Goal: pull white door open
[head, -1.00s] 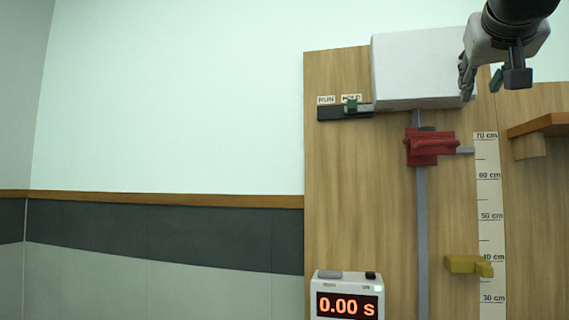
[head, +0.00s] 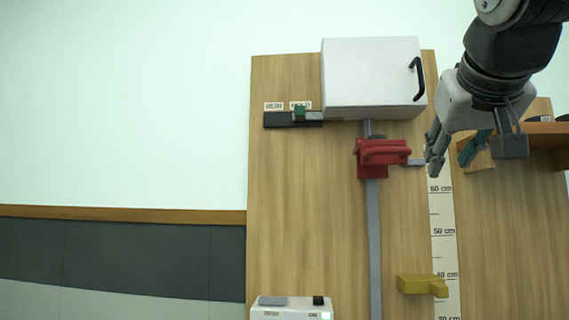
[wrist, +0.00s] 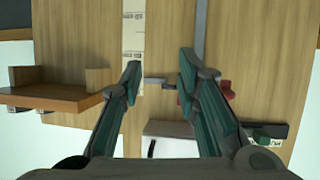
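The white door is the front of a white box (head: 368,75) at the top of the wooden board. It looks closed. Its black handle (head: 418,79) is upright near the right edge. My gripper (head: 452,158) is below and right of the handle, apart from it, with empty, spread fingers. In the wrist view my gripper (wrist: 160,62) is open, and the white box (wrist: 168,130) shows at the bottom between the fingers. The handle (wrist: 151,148) is there too, partly hidden near my gripper's body.
A red clamp (head: 382,156) sits on a grey vertical rail (head: 374,240) below the box. A yellow pointer (head: 422,284) and a centimetre scale (head: 443,220) are lower down. A wooden shelf (wrist: 50,98) stands beside my gripper. A RUN/HOLD slider (head: 300,116) is left of the box.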

